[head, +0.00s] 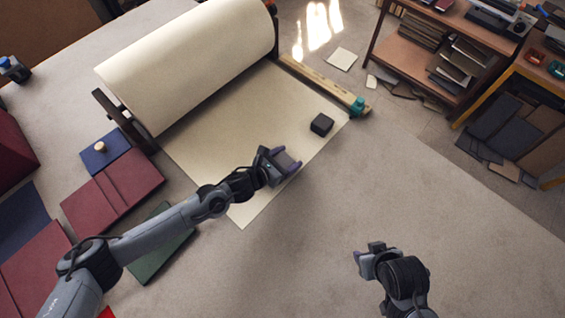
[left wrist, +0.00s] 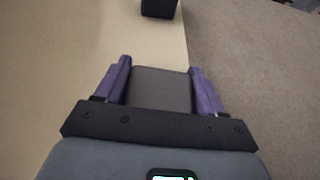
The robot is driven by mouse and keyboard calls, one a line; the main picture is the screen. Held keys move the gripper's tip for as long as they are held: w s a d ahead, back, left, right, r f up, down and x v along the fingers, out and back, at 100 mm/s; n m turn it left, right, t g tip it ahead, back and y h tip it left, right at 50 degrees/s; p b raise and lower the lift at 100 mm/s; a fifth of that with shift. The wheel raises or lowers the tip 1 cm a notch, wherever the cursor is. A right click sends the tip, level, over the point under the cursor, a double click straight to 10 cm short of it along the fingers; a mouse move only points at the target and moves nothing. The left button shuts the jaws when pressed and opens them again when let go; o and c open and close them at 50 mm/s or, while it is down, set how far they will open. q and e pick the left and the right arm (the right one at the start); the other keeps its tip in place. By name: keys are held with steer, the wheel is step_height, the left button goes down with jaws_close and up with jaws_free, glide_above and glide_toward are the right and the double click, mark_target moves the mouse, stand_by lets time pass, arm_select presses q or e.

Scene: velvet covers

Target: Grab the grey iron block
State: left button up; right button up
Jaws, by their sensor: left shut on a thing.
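The grey iron block (left wrist: 160,90) sits between the purple fingers of my left gripper (left wrist: 160,66), which is shut on it, in the left wrist view. In the head view my left gripper (head: 286,161) holds the block (head: 284,163) over the right edge of the cream paper sheet. I cannot tell whether the block touches the surface. My right gripper (head: 360,259) is at the lower right, over bare table, away from the block; its finger gap is unclear.
A black block (head: 321,124) lies on the paper sheet (head: 245,212), ahead of my left gripper. A large paper roll (head: 190,55) stands behind, with a wooden bar (head: 310,80) beside it. Maroon covers (head: 112,188) and a green one (head: 150,262) lie left. The table's right side is clear.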

arm_select(q)
jaws_close()
steer(key=shift+r, duration=0.2)
